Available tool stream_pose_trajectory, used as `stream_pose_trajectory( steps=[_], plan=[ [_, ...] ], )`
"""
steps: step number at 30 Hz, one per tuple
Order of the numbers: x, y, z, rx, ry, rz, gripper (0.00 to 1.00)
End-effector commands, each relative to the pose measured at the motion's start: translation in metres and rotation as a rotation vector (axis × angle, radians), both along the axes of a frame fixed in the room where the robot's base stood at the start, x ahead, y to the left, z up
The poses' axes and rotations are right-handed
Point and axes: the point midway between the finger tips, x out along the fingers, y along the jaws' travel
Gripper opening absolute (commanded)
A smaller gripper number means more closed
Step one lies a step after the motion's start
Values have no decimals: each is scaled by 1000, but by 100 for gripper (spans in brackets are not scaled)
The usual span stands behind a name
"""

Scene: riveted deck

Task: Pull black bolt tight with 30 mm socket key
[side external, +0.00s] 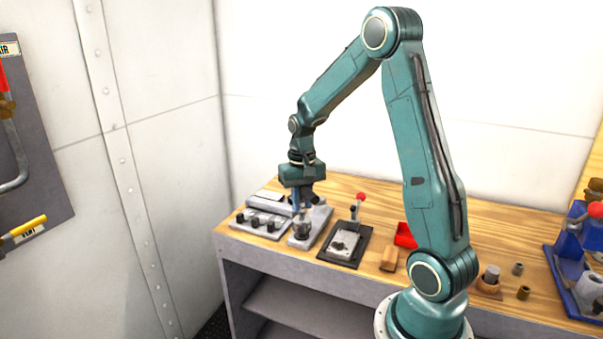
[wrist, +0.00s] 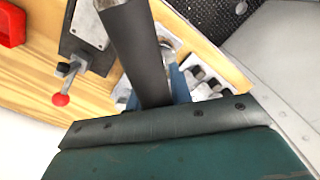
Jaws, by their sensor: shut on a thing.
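My gripper (side external: 303,198) points down over the left end of the bench, shut on a tool with a blue part (side external: 295,197), which looks like the socket key. In the wrist view a dark finger covers much of this tool, and its blue part (wrist: 180,86) shows beside the finger. Below my gripper a grey metal piece (side external: 303,229) stands on a light plate (side external: 317,222). I cannot tell whether the tool touches it. A grey block just left carries several black bolt-like heads (side external: 255,222). I cannot pick out which is the black bolt, or whether the socket is on one.
Right of the plate is a dark-based clamp fixture (side external: 343,247) with a red-knobbed lever (side external: 359,198). Farther right are a red tray (side external: 405,236), a wooden block (side external: 389,259) and small cylinders (side external: 524,293). A blue rack (side external: 572,285) stands at the right end. The wall is close on the left.

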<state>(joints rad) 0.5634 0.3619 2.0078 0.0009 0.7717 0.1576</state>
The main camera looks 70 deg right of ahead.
Motion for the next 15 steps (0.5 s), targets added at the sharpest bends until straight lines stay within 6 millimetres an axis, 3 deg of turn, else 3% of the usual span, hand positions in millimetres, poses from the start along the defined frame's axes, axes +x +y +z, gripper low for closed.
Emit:
stream_pose_trajectory(
  steps=[15],
  plan=[
    [0,0,1,-1,0,403,0]
  ],
)
